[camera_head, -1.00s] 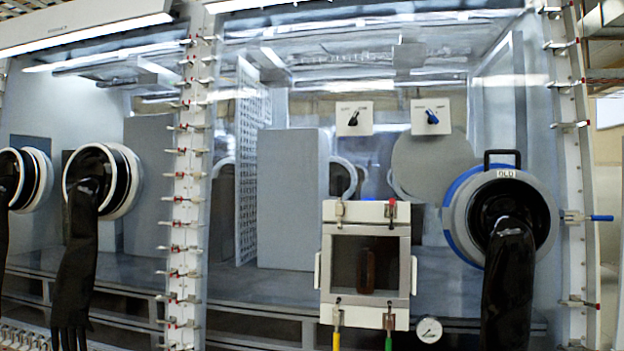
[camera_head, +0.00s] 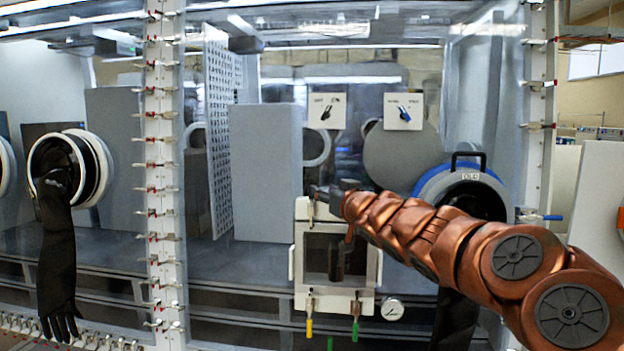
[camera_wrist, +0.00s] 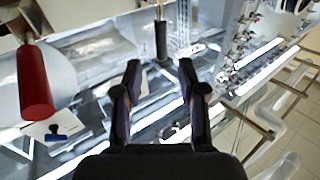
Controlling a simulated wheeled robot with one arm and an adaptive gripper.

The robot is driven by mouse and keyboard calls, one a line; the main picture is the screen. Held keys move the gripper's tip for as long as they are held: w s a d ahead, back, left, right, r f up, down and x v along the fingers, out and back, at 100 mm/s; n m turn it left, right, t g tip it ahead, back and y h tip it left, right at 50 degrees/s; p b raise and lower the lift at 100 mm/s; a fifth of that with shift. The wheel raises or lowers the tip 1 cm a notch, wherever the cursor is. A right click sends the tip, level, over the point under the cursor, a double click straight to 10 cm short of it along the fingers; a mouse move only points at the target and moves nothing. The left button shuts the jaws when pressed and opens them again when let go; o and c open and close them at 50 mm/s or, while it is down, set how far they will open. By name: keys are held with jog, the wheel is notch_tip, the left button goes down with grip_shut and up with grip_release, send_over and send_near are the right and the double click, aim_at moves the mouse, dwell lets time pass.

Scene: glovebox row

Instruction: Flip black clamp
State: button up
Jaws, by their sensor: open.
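In the wrist view the black clamp's dark cylindrical handle (camera_wrist: 161,40) lies just beyond my fingertips, lined up with the gap between them. My gripper (camera_wrist: 160,72) is open, with its two dark fingers apart and nothing between them. In the head view my gripper (camera_head: 325,191) is at the upper left corner of the small framed door (camera_head: 301,262). There I cannot clearly tell the black clamp from the gripper. The red clamp's handle (camera_wrist: 35,82) is large at the left of the wrist view; my arm hides it in the head view.
Yellow (camera_head: 309,327) and green (camera_head: 355,330) clamp handles hang below the door, with a round gauge (camera_head: 391,309) beside them. A blue-rimmed glove port (camera_head: 430,184) is behind my arm. Two switch plates, one with a blue knob (camera_head: 404,114), are above.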

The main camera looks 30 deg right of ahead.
jog(key=shift+w+d+f, duration=0.1)
jog(key=shift+w+d, duration=0.1)
jog(key=shift+w, duration=1.7)
jog(key=shift+w+d, duration=0.2)
jog(key=shift+w, duration=1.65)
jog(key=shift+c, duration=0.3)
grip_shut()
